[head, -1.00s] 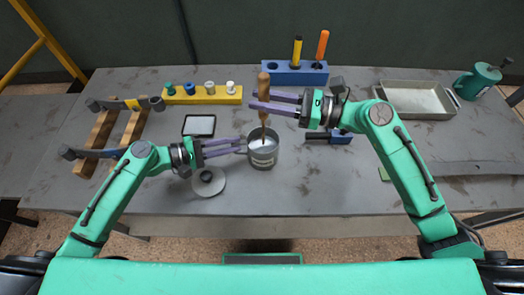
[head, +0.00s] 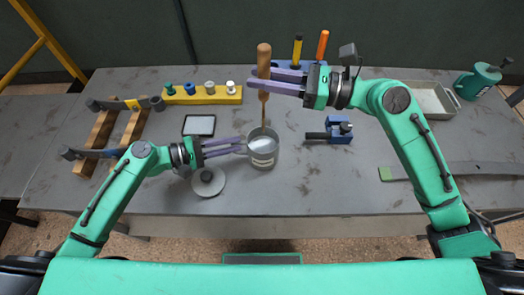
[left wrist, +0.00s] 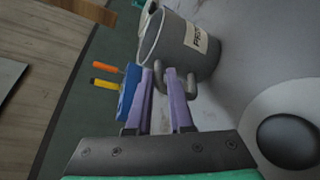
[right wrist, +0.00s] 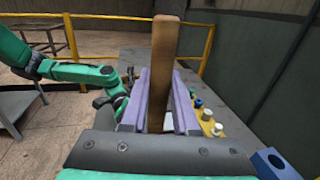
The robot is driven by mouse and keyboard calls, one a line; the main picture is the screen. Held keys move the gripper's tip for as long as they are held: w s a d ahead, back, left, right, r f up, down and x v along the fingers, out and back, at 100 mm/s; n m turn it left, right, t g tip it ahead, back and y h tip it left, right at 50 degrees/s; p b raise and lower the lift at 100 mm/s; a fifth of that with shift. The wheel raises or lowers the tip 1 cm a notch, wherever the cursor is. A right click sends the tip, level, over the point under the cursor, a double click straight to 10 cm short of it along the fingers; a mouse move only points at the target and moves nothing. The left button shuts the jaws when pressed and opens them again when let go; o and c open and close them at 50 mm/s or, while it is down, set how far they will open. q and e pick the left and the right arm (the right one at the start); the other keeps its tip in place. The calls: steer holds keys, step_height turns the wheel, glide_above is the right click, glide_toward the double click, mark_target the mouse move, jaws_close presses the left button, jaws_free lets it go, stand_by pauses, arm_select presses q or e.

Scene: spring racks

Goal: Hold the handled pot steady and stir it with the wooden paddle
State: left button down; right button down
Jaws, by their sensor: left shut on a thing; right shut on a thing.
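A grey metal pot (head: 263,158) with a pale label stands on the table. My left gripper (head: 240,147) is shut on the pot's side handle, which also shows between the fingers in the left wrist view (left wrist: 176,82). A wooden paddle (head: 263,62) is upright in my right gripper (head: 256,82), which is shut on its shaft above the pot. The paddle's lower end reaches down to the pot's mouth; whether it is inside the rim is hard to tell. In the right wrist view the paddle (right wrist: 163,70) stands between the purple fingers.
A round grey lid (head: 208,184) with a dark knob lies left of the pot. A blue clamp-like block (head: 340,130) lies to the right. A blue rack with screwdrivers (head: 288,66), a yellow peg rack (head: 203,96) and a metal tray (head: 432,102) stand behind.

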arm_select(q)
steer(key=shift+s+f, duration=0.1)
steer(key=shift+f, duration=0.1)
steer(key=c, duration=0.9)
jaws_free()
steer(key=shift+o, duration=0.8)
steer(key=shift+r, duration=0.1)
steer(key=v, duration=1.2)
